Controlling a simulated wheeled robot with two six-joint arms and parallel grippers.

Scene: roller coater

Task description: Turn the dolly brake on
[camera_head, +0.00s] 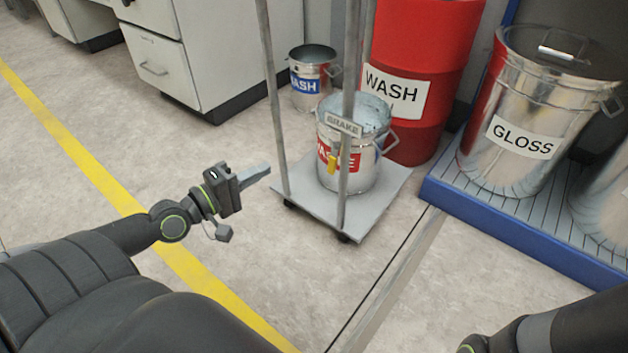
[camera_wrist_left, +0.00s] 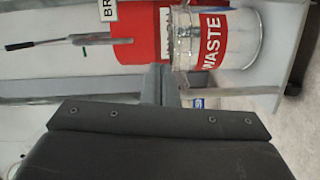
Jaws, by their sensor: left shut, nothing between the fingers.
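The dolly (camera_head: 385,207) is a small grey platform on casters with upright grey posts. A plate reading BRAKE (camera_head: 343,125) is on its near post, and a small yellow lever (camera_head: 332,164) hangs below it. In the left wrist view part of the plate (camera_wrist_left: 108,10) shows at the top edge; I cannot tell the lever there. My left gripper (camera_head: 266,170) is shut and empty, left of the dolly's left post and apart from the lever. Its fingers (camera_wrist_left: 160,85) also show in the left wrist view. My right gripper is out of view.
A WASTE bucket (camera_head: 368,175) stands on the dolly. Behind are a WASH bucket (camera_head: 310,98) and a red WASH drum (camera_head: 420,45). A GLOSS drum (camera_head: 510,175) stands on a blue-edged pallet (camera_head: 480,210) at right. Cabinets (camera_head: 235,50) are behind. Floor left of the dolly is clear.

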